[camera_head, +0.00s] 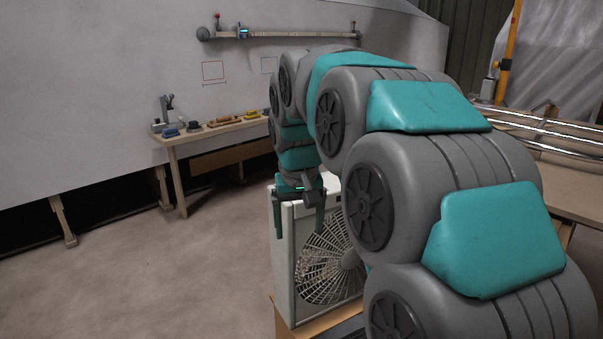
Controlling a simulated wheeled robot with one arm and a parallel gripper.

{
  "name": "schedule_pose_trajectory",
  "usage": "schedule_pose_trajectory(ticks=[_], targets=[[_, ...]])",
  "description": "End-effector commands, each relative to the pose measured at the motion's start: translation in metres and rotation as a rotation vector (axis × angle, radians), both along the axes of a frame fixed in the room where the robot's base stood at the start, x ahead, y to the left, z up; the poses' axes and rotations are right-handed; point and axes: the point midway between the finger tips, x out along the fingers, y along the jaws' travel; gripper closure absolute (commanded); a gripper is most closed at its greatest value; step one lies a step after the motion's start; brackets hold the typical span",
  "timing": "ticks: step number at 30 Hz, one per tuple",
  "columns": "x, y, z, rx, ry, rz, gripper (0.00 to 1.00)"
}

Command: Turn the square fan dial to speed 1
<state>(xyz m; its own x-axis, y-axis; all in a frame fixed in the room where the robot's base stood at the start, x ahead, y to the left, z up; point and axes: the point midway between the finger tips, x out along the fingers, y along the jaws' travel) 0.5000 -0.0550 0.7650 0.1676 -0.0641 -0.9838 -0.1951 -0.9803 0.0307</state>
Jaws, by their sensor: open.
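A white square box fan (283,262) with a round slatted grille stands upright on a wooden support, right of the picture's middle. My gripper (305,222) points down at the fan's upper left front, with its two teal fingers apart and nothing seen between them. The fingers overlap the fan's top front edge in the picture; I cannot tell whether they touch it. The fan's dial is not discernible, and my arm hides the right part of the fan.
A wooden bench (176,150) with several small tools stands at the back left along the big pale hull (100,90). A long bar (285,35) is fixed on the hull. Metal tubes (550,130) lie at the right. The floor (130,270) at the left is clear.

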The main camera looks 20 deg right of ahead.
Motion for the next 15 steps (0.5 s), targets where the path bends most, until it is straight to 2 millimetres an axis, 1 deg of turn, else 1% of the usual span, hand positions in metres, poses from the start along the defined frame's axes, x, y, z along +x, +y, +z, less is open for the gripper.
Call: schedule_pose_trajectory(ticks=[1,3,9,12,15], targets=[[0.02,-0.006,0.011,-0.003,-0.021,-0.016,0.14],[0.043,-0.015,0.025,-0.009,-0.053,-0.042,0.14],[0.102,-0.042,0.056,-0.021,-0.131,-0.116,0.14],[0.125,-0.054,0.068,-0.027,-0.166,-0.147,0.14],[0.14,-0.063,0.078,-0.03,-0.193,-0.171,0.14]])
